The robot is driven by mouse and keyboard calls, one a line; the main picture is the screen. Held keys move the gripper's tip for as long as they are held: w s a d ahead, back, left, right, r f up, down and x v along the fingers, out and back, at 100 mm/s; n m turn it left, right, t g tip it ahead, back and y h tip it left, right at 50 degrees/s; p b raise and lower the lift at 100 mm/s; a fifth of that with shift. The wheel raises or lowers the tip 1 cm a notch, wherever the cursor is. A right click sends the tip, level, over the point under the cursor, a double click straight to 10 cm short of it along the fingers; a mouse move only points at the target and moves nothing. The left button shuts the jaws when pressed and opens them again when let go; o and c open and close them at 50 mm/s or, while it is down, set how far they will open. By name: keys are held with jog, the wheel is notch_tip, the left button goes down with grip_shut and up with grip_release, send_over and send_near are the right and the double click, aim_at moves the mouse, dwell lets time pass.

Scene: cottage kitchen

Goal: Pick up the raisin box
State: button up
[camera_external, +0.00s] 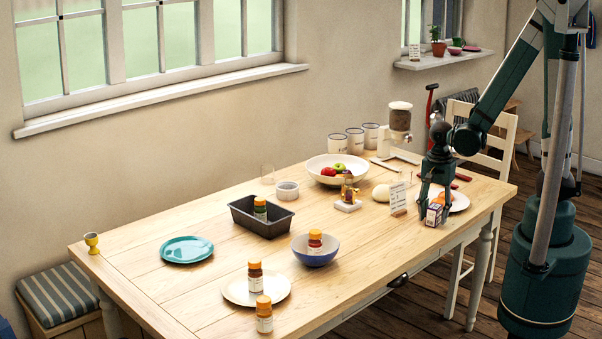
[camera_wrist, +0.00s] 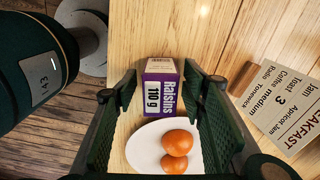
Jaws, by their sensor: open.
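The raisin box (camera_wrist: 160,93) is small and purple with a white label reading "Raisins 110 g". In the wrist view it stands on the wooden table between the two fingers of my gripper (camera_wrist: 161,98). The fingers are open, one on each side of the box, with a gap visible at least on the left. In the external view my gripper (camera_external: 433,205) points down over the right end of the table, and the box (camera_external: 434,215) shows at its fingertips. The fingers partly hide the box there.
A white plate (camera_wrist: 146,157) with two brown eggs (camera_wrist: 176,142) lies close to the box. A breakfast card (camera_wrist: 285,105) stands to the right in the wrist view. In the external view, a pale round item (camera_external: 381,193) lies left of my gripper. The table's front edge is near.

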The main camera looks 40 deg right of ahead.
aim_at(435, 206)
dwell(0.5)
jog(key=c, duration=1)
jog(key=shift+r, duration=0.1)
jog(key=shift+r+p, duration=1.8)
jog(key=shift+r, duration=3.1)
